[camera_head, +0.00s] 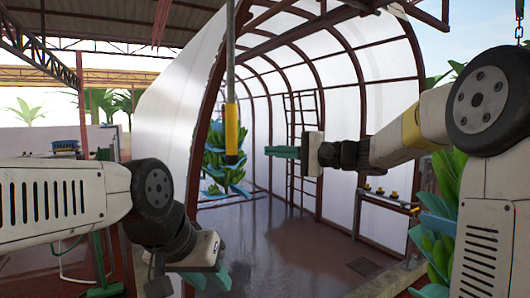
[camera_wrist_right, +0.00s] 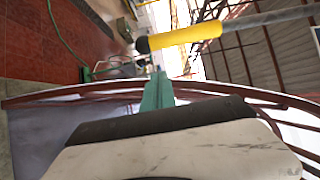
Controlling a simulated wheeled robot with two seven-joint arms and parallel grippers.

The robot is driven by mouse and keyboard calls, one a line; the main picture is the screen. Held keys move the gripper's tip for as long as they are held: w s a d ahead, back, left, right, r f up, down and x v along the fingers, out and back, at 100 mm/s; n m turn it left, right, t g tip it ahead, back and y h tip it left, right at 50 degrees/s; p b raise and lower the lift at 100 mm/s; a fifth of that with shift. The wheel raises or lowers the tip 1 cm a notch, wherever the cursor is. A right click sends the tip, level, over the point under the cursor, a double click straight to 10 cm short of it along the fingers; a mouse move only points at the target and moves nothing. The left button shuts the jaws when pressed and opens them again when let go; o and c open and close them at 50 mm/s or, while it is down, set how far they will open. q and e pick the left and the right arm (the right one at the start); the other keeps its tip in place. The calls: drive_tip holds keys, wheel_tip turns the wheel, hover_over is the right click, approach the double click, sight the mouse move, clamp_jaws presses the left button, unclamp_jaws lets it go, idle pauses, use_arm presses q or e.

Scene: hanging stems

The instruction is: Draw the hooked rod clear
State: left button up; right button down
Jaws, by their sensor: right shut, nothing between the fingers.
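The rod hangs upright in the head view, a grey pole with a yellow grip (camera_head: 232,130) and a dark lower end. Its top runs out of the picture, so no hook shows. In the right wrist view the yellow grip (camera_wrist_right: 185,36) lies across the top, with the black end to the left. My right gripper (camera_head: 272,152) is shut and empty, to the right of the grip and apart from it in the picture. Its teal fingers (camera_wrist_right: 157,85) show together in the wrist view. My left gripper (camera_head: 215,280) is low in the head view, pointing down; its finger gap is unclear.
A green banana bunch with blue sheets (camera_head: 222,165) hangs behind the rod. Another bunch (camera_head: 440,225) is at the right, near my right arm. A side bench (camera_head: 388,203) stands by the arched tunnel wall. The floor (camera_head: 290,235) in the middle is open.

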drive_tip(key=v, duration=0.6)
drive_tip(key=shift+d, duration=0.25)
drive_tip(key=shift+s, duration=0.1)
